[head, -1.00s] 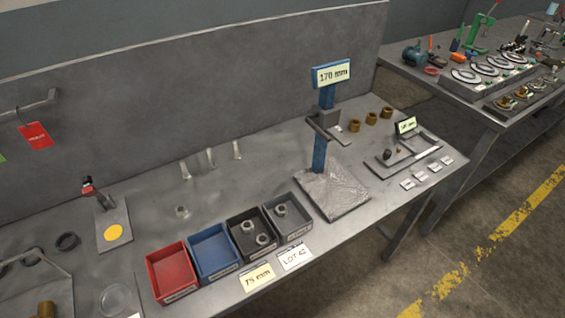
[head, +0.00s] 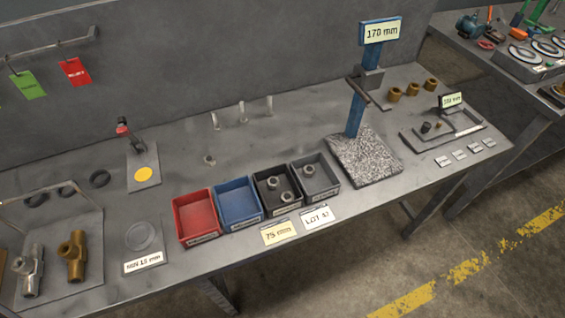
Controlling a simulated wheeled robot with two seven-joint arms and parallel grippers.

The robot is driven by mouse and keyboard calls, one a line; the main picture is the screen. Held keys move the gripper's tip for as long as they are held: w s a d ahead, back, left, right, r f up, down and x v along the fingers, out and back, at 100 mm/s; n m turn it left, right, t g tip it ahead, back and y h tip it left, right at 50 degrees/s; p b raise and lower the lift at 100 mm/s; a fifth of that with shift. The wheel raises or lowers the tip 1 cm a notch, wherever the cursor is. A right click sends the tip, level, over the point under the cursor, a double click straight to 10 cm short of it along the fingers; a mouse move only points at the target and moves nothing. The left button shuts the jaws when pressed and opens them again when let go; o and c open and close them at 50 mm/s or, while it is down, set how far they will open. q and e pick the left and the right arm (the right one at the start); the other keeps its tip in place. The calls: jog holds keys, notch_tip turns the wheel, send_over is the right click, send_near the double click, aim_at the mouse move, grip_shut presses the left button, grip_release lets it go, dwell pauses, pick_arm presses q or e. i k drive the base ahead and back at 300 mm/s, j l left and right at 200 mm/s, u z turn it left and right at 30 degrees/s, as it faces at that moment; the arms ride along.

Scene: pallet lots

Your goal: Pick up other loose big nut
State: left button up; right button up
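A small silvery nut (head: 210,160) lies loose on the grey workbench (head: 190,140), behind the bins. Two silvery nuts sit in the black bin (head: 264,200), one of them (head: 272,183) farther back. One more nut (head: 309,170) sits in the grey bin (head: 326,191). Several brass nut-like pieces (head: 411,90) stand in a row at the back right of the bench; their exact kind is too small to tell. Neither of my grippers is in view.
A red bin (head: 195,216) and a blue bin (head: 237,202) stand left of the black one. A blue post (head: 356,115) rises from a speckled plate (head: 362,158). Several upright pegs (head: 242,113) stand behind the loose nut. Pipe fittings (head: 73,255) lie at far left.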

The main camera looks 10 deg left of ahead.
aim_at(210, 160)
jog(key=i+l+u, duration=0.15)
jog(key=u, duration=0.25)
jog(key=i+l+u, duration=0.1)
jog(key=l+u, duration=0.15)
jog(key=u, duration=0.15)
jog(key=l+u, duration=0.25)
jog(key=u, duration=0.15)
